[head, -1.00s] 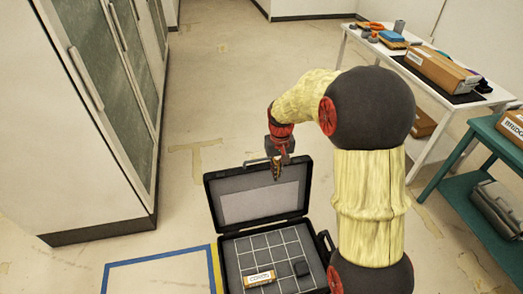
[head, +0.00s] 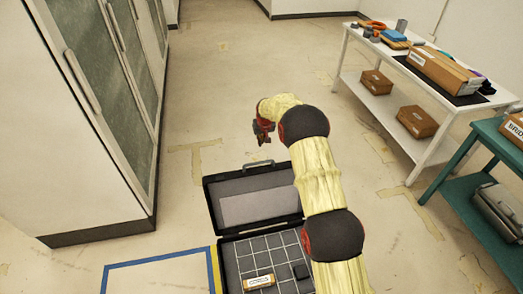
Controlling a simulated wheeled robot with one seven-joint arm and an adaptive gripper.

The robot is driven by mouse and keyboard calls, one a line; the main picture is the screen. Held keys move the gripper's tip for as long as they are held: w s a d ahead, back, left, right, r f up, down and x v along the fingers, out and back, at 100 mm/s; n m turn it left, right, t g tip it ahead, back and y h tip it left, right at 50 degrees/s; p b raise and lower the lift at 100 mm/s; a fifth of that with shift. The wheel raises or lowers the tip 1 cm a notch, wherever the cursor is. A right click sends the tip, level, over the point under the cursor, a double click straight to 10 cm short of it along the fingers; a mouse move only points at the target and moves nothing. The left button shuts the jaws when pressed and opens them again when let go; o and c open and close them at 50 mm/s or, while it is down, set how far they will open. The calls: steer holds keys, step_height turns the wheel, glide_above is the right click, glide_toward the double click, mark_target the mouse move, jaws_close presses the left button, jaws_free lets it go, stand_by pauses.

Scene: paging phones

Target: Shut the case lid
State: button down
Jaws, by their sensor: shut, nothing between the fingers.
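The black case (head: 226,249) stands open on the floor at the bottom centre of the head view. Its lid (head: 258,199) is up and leans back, with a grey panel inside and a handle (head: 259,164) on its far edge. The case's base has a gridded insert holding a small labelled box (head: 259,282) and a dark block (head: 301,271). My gripper (head: 263,138) is shut and empty. In the picture it sits just above the lid's far edge, apart from the handle. My arm hides the right side of the case.
Tall cabinets (head: 75,110) stand at the left. A white table (head: 385,55) with boxes and tools and a teal bench (head: 470,185) stand at the right. Blue and yellow floor tape (head: 160,263) lies left of the case. The floor beyond the case is clear.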

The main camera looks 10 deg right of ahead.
steer(key=b+x, duration=0.3)
steer(key=x, duration=0.7)
steer(key=shift+s+r+b, duration=0.1)
steer(key=shift+s+b, duration=0.45)
steer(key=shift+s, duration=1.65)
